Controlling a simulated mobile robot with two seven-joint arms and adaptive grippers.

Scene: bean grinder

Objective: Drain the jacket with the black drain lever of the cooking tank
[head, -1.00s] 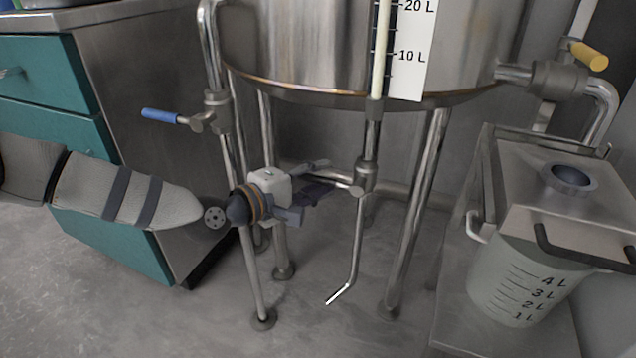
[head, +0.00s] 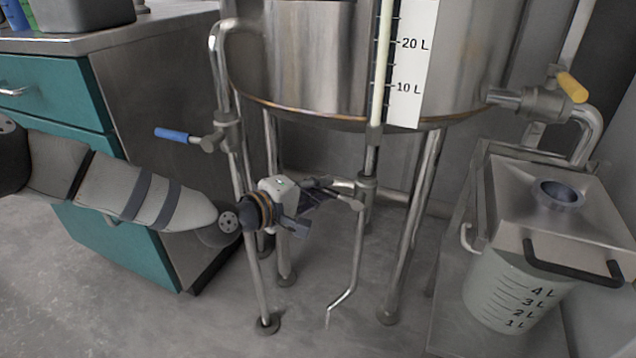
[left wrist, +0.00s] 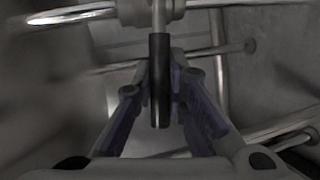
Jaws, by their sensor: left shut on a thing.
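The steel cooking tank (head: 310,50) stands on legs at the top centre of the head view. Below it is a drain valve (head: 366,186) on a vertical pipe, with a bent spout (head: 345,298) ending above the floor. My left gripper (head: 322,192) is left of this valve, shut on the black drain lever (left wrist: 160,75). In the left wrist view the lever is a black handle between the two fingers, its near end free. In the head view the fingers hide most of it. My right gripper is not in view.
A blue-handled valve (head: 172,134) sits above my left forearm, and a yellow-handled valve (head: 571,87) is at right. A teal cabinet (head: 118,240) stands left. A graduated container (head: 512,290) is at lower right. A tank leg (head: 252,270) is close to my gripper.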

